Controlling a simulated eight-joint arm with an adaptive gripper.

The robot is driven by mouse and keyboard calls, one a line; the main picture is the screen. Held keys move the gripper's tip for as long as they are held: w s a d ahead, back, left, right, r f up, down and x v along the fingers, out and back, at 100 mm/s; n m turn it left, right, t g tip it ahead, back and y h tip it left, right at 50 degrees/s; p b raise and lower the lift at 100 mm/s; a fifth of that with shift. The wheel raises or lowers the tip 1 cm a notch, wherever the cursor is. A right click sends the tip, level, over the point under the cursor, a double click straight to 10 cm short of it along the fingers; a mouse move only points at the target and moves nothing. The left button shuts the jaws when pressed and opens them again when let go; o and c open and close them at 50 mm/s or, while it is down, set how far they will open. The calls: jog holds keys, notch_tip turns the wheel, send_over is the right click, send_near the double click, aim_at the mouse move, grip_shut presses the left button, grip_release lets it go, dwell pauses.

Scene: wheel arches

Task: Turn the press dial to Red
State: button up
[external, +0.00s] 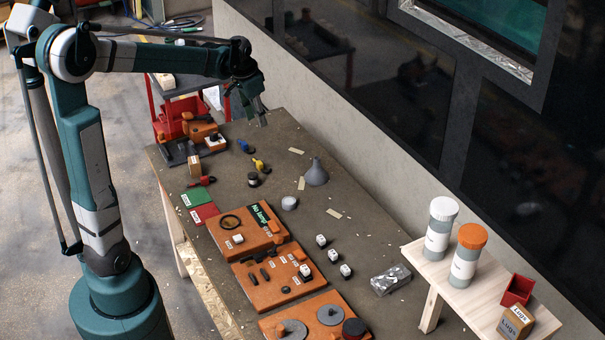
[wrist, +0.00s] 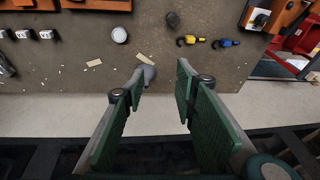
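No part is clearly legible as the press dial, and I cannot tell which one it is. An orange panel (external: 276,277) carries small dark and white controls. My gripper (external: 257,112) is raised over the table's far end. In the wrist view my gripper (wrist: 159,80) is open and empty.
A grey funnel (external: 316,173) stands on the brown table (external: 350,240). Small white-topped blocks (external: 333,256) and a metallic block (external: 390,280) lie at right. Tall capped containers (external: 439,229) stand on a wooden side shelf (external: 440,275). A dark wall runs along the right.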

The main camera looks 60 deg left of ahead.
jog(key=w+a+f+g, duration=0.15)
jog(key=a+f, duration=0.25)
jog(key=a, duration=0.7)
jog(key=g+h+p, duration=0.1)
jog(key=h+p, duration=0.1)
send_near(213, 133)
jog(key=shift+w+d+f+n, duration=0.35)
jog(key=shift+w+d, duration=0.1)
jog(key=shift+d, duration=0.2)
jog(key=shift+s+a+f, duration=0.25)
jog(key=shift+a+f, duration=0.15)
jog(key=shift+a, duration=0.05)
jog(key=shift+f+b, duration=0.4)
jog(key=shift+f, duration=3.5)
jog(key=shift+c, duration=0.7)
